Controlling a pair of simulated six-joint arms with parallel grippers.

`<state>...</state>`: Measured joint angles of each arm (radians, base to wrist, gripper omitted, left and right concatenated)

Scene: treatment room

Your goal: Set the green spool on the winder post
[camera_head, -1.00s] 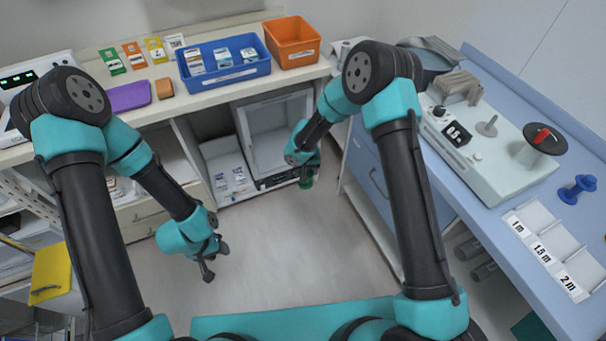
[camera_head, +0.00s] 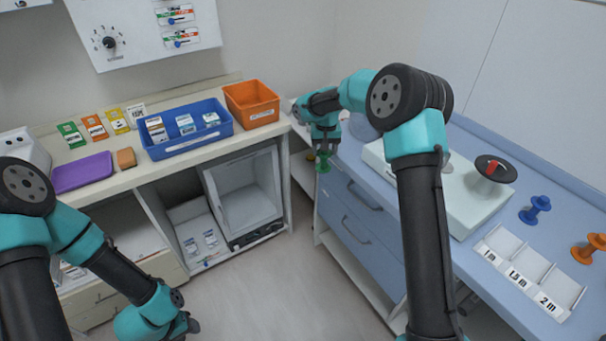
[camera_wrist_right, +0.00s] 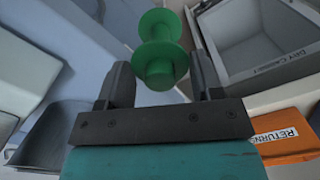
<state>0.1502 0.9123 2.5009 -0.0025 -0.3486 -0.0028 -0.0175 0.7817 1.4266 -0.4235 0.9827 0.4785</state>
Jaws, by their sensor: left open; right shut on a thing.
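The green spool (camera_head: 323,161) hangs below my right gripper (camera_head: 322,146), just in front of the blue counter's left end. In the right wrist view the spool (camera_wrist_right: 160,62) sits between the two dark fingers, and the gripper is shut on it. The pale winder machine (camera_head: 470,205) stands on the blue counter, partly hidden behind my right arm. A black disc with a red piece (camera_head: 495,169) is on its right end. A winder post is not clearly visible behind the arm. My left gripper (camera_head: 188,326) is open and low at the bottom edge, partly cut off.
A blue bin (camera_head: 190,143) and an orange bin (camera_head: 252,103) stand on the left counter. The floor between is clear.

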